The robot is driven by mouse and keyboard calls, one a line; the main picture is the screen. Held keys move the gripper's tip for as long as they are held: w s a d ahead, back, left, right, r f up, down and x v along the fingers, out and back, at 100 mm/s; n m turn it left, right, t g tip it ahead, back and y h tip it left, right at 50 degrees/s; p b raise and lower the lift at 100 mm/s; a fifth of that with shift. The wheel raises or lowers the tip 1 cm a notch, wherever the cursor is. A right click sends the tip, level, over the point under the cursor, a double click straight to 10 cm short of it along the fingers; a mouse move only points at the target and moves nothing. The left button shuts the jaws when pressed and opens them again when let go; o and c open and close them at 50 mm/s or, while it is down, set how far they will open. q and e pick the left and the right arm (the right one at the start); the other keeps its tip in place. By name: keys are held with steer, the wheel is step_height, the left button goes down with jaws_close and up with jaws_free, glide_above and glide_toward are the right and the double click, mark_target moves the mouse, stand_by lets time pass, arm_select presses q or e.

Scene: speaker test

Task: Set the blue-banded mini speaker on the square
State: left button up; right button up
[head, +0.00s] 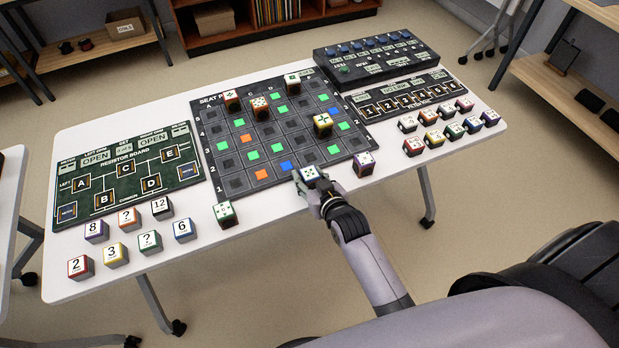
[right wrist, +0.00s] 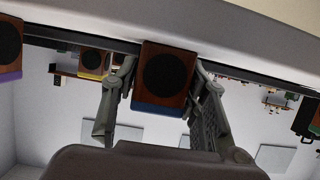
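The blue-banded mini speaker (right wrist: 165,75) is a wooden cube with a round dark driver and a blue band. In the head view it shows as a small cube (head: 310,173) with a pale marked top, at the front edge of the beat board (head: 222,118). My right gripper (head: 312,185) has its fingers on either side of it, tips against its sides in the right wrist view (right wrist: 166,62). I cannot tell whether it is clear of the table. The board has dark, green, orange and blue squares; a blue square (head: 287,166) lies just behind the speaker. My left gripper is not in view.
A purple-banded speaker (head: 364,164) stands close on the right and a green-banded one (head: 225,214) to the left. Several cubes stand on the board, including a yellow-banded one (head: 323,124). A resistor board (head: 126,170) and numbered cubes occupy the left.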

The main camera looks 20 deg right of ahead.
steer(key=c, duration=0.9)
steer(key=shift+o, duration=0.2)
steer(key=shift+r, duration=0.15)
